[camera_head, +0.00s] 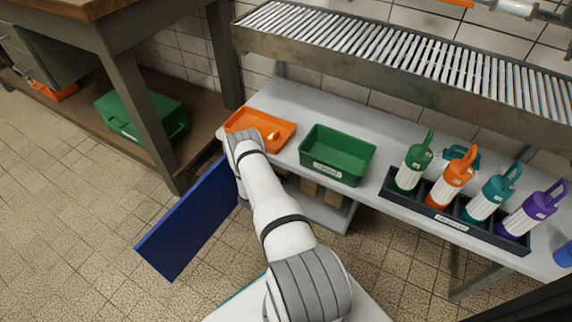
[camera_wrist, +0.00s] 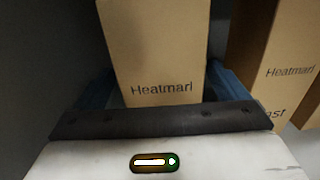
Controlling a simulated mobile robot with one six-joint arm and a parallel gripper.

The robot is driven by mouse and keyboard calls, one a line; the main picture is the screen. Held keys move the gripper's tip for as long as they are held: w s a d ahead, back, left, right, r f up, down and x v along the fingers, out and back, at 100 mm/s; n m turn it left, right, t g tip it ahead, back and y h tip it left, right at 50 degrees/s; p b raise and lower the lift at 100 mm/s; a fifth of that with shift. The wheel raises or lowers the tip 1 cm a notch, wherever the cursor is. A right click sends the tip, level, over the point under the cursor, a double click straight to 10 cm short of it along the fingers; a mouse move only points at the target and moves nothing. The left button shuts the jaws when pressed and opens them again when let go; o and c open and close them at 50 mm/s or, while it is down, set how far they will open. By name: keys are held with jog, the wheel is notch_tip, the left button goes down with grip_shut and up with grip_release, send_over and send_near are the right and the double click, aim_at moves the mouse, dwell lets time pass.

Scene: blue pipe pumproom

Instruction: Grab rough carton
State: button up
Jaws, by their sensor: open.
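A brown carton (camera_wrist: 155,45) printed "Heatmari" stands upright straight ahead in the wrist view. My gripper (camera_wrist: 158,88) is open, with one blue finger at each side of this carton's lower part. Whether the fingers touch it I cannot tell. A second brown carton (camera_wrist: 285,60) with similar print stands to the right, just outside the right finger. In the head view, cartons (camera_head: 310,187) show partly on the lower shelf under the bench. My gripper is hidden there below the bench top. Which carton is the rough one I cannot tell.
A blue panel (camera_head: 190,220) stands open left of my arm. On the bench (camera_head: 378,205) are an orange tray (camera_head: 262,126), a green bin (camera_head: 336,155) and a dark rack (camera_head: 455,218) of several bottles. A dark wall (camera_wrist: 45,60) is close at the wrist view's left.

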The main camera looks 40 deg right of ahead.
jog(key=x, duration=0.2)
jog(key=shift+d, duration=0.35)
jog(key=shift+w, duration=0.1)
jog(key=c, duration=1.1)
jog(key=shift+c, duration=0.4)
jog(key=shift+r, duration=0.1)
